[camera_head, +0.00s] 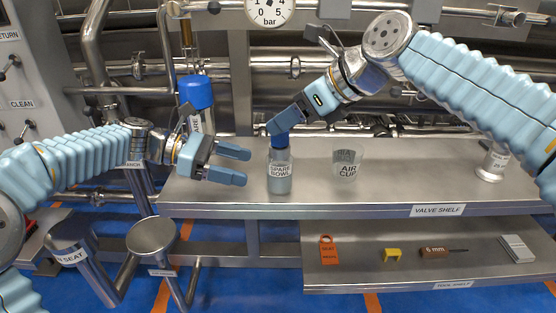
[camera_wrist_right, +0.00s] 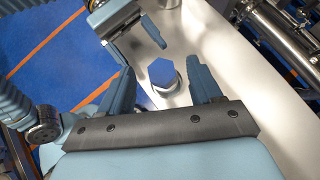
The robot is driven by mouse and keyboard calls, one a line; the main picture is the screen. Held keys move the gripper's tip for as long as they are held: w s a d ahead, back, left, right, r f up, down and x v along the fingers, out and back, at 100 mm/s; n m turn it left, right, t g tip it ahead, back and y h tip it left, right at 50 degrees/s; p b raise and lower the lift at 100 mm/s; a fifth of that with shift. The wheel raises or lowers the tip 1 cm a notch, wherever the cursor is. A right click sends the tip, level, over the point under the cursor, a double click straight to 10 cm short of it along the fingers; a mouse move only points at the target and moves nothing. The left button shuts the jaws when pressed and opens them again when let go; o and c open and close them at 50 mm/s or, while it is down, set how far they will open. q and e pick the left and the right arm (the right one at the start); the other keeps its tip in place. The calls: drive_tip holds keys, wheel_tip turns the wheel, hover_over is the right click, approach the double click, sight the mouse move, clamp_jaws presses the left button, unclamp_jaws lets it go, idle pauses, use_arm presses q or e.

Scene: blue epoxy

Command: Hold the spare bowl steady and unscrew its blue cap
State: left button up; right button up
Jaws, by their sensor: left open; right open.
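The spare bowl (camera_head: 279,180), a clear labelled jar, stands upright on the valve shelf. Its blue cap (camera_head: 279,141) is on top; the hexagonal cap (camera_wrist_right: 162,73) shows from above in the right wrist view. My left gripper (camera_head: 246,167) is open just left of the bowl, its fingers pointing at it and apart from it. It also shows at the top of the right wrist view (camera_wrist_right: 138,42). My right gripper (camera_wrist_right: 163,86) is open above the bowl, one finger on each side of the cap, with visible gaps. In the head view its fingers partly hide the cap.
The air cup (camera_head: 347,165) stands right of the bowl on the valve shelf (camera_head: 420,190). A larger blue-topped part (camera_head: 196,92) hangs behind my left gripper. Pipes run behind. The tool shelf (camera_head: 350,270) below holds several small items.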

sight(274, 174)
use_arm(q)
drive_tip(key=x, duration=0.8)
drive_tip(key=shift+d+f, duration=0.1)
drive_tip(key=c, duration=1.3)
drive_tip(key=shift+c, duration=0.2)
use_arm(e)
drive_tip(key=shift+c, duration=0.5)
drive_tip(key=s+d+r, duration=0.2)
drive_tip(key=s+d, duration=0.1)
drive_tip(key=d, duration=0.2)
drive_tip(key=shift+x, duration=4.2)
